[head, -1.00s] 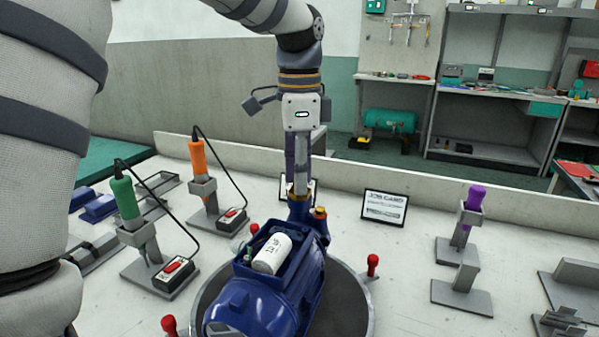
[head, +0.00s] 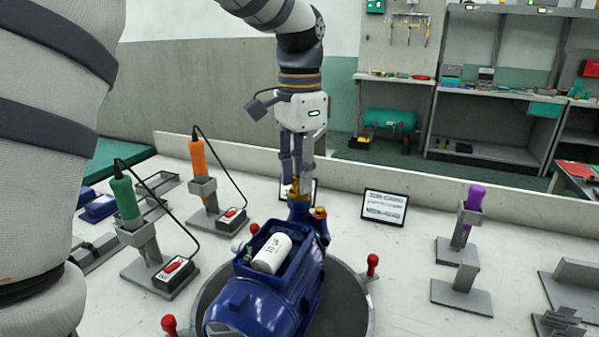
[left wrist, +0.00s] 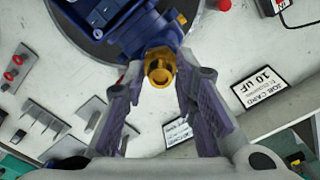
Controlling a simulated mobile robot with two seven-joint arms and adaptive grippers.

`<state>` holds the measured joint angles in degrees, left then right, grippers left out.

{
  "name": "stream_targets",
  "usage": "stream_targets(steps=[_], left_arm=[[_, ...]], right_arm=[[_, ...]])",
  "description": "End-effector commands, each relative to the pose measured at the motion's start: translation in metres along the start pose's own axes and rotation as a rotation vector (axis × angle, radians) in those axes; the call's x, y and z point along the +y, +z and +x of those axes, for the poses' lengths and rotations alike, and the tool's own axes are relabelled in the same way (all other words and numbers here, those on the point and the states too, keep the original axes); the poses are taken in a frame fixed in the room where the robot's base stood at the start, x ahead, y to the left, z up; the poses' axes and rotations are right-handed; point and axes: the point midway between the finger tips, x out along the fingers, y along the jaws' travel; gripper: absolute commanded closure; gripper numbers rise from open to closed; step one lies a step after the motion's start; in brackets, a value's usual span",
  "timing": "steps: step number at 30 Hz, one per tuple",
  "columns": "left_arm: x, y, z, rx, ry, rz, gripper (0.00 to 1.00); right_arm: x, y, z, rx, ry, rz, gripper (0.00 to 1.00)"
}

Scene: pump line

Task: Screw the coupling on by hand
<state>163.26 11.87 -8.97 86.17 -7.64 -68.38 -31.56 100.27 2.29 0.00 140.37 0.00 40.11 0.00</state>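The blue pump (head: 265,295) lies on a round grey turntable (head: 350,312) in the middle of the bench. A brass coupling (head: 295,187) stands upright on the blue port at the pump's far end. In the left wrist view the coupling (left wrist: 160,67) shows from above, between and just beyond the fingertips. My left gripper (head: 298,172) points down over it from behind; in its own wrist view (left wrist: 162,88) the fingers are spread, with gaps on both sides of the brass. The thread under the coupling is hidden. My right gripper is out of view.
A second brass fitting (head: 319,213) stands close beside the port. A white capacitor (head: 272,253) lies in the pump's open box. A job card (head: 384,207) stands behind.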

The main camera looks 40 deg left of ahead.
Motion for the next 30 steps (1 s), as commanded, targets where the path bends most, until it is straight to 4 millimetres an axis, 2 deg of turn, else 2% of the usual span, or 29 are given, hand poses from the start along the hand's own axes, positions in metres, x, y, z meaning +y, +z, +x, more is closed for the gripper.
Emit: stream_targets(steps=[1, 2, 3, 7, 12, 18, 22, 26, 27, 30], left_arm=[[-0.0001, 0.0, 0.0, 0.0, 0.0, 0.0, 0.92], [-0.0001, 0.0, 0.0, 0.0, 0.0, 0.001, 0.99], [-0.0001, 0.0001, 0.0, 0.0, 0.0, 0.001, 1.0], [-0.0001, 0.0001, 0.0001, 0.001, 0.002, 0.033, 1.0], [-0.0003, 0.0001, 0.0, 0.002, 0.001, 0.297, 1.0], [-0.0005, 0.0004, 0.0, 0.0, -0.001, 0.306, 1.0], [-0.0006, 0.0004, 0.0, 0.001, 0.0, 0.408, 1.0], [-0.0007, 0.0005, -0.0001, 0.0, -0.001, 0.405, 1.0], [-0.0007, 0.0005, -0.0001, 0.0, -0.001, 0.405, 0.73], [-0.0006, 0.0004, -0.0001, 0.0, -0.001, 0.404, 0.72]], right_arm=[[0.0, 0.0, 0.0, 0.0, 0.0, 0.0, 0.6], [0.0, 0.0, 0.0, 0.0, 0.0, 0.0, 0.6], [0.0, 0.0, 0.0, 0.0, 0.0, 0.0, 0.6], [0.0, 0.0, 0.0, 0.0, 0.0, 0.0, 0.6], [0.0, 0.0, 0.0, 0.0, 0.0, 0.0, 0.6], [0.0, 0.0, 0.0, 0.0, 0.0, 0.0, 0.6], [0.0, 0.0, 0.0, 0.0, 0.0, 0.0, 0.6], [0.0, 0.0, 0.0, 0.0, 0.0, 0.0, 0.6], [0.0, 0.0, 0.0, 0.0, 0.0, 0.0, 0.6], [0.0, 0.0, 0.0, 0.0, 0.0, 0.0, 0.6]])
